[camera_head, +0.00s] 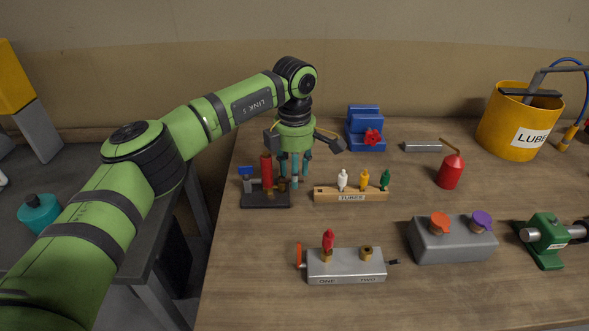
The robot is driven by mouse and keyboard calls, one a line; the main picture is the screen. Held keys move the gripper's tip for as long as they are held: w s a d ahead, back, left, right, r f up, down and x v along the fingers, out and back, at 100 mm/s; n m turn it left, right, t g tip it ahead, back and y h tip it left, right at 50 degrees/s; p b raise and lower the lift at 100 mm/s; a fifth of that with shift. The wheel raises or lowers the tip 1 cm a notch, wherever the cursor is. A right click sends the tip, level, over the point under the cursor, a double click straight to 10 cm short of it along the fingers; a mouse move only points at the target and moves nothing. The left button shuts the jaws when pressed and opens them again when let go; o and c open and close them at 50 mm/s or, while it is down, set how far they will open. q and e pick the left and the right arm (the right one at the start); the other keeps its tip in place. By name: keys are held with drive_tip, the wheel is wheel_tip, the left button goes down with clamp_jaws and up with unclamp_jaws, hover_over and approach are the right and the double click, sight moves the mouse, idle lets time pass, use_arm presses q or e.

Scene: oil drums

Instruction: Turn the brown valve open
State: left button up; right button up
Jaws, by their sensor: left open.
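My left gripper (295,172) comes down from above on the green arm, fingers pointing down and spread, with nothing seen between them. It is over or just behind the right part of a small black-based fixture (262,199). The fixture carries a red upright cylinder (266,170), a blue-topped part (246,172) and small brown, brass-like fittings (282,185). These fittings look most like the brown valve, but they are small and partly hidden by my fingers. I cannot tell whether the fingers touch them. My right gripper is not in view.
A wooden tube rack (350,195) stands close to the right of the gripper. A blue stepped block (364,128) is behind. A silver block (345,266) is in front, a grey two-cap container (451,241) and red oil can (450,171) right. The table's left front is clear.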

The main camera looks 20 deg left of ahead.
use_arm(q)
wheel_tip(320, 180, up, 12)
idle(0.5)
